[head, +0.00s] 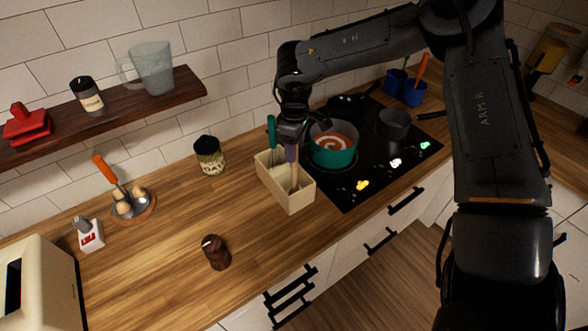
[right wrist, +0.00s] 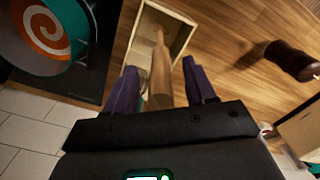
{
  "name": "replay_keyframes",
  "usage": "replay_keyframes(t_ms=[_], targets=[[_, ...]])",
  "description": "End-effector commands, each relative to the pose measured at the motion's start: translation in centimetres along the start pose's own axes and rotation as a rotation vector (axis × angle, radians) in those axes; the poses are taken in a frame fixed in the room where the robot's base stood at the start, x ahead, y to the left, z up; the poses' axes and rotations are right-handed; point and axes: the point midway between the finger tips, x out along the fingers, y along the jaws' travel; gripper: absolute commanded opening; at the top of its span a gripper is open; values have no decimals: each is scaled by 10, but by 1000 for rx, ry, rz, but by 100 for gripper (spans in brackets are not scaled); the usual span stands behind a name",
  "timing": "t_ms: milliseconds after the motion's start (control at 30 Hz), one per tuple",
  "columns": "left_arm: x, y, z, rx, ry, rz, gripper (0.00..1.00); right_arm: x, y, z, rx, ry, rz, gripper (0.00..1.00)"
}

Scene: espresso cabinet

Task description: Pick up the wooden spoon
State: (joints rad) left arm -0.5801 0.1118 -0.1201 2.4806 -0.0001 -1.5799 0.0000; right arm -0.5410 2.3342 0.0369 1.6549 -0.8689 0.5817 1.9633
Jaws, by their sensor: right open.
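The wooden spoon (head: 294,177) stands tilted in a cream box (head: 299,203) on the counter. In the right wrist view its handle (right wrist: 160,75) runs up from the box (right wrist: 185,18) to between the purple fingers. My right gripper (head: 292,150) is above the box at the top of the handle. In the right wrist view the right gripper (right wrist: 162,88) is open, with one finger on each side of the handle. Whether a finger touches it cannot be told. My left gripper is not in view.
A green-handled whisk (head: 271,134) stands in the same box. A teal pot (head: 333,150) with orange soup sits on the black cooktop just right. A dark brown grinder (head: 216,252) and a jar (head: 209,154) stand to the left. The counter in front of the box is clear.

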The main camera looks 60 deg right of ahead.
Motion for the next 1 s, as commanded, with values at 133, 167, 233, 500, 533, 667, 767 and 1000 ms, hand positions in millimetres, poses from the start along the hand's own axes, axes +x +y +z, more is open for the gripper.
replay_keyframes(t_ms=[133, 167, 233, 500, 533, 667, 767, 1000], targets=[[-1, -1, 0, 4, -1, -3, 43, 9, 0, 0, 0, 0, 0, 55], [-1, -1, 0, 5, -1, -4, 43, 10, 0, 0, 0, 0, 0, 55], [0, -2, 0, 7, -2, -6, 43, 10, 0, 0, 0, 1, 0, 55], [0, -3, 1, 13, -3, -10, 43, 10, 0, 0, 0, 1, 0, 35], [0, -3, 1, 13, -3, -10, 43, 10, 0, 0, 0, 1, 0, 30], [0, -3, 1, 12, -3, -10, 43, 10, 0, 0, 0, 1, 0, 10], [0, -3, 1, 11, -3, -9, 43, 10, 0, 0, 0, 1, 0, 0], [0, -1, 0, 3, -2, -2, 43, 9, 0, 0, 0, 1, 0, 0]])
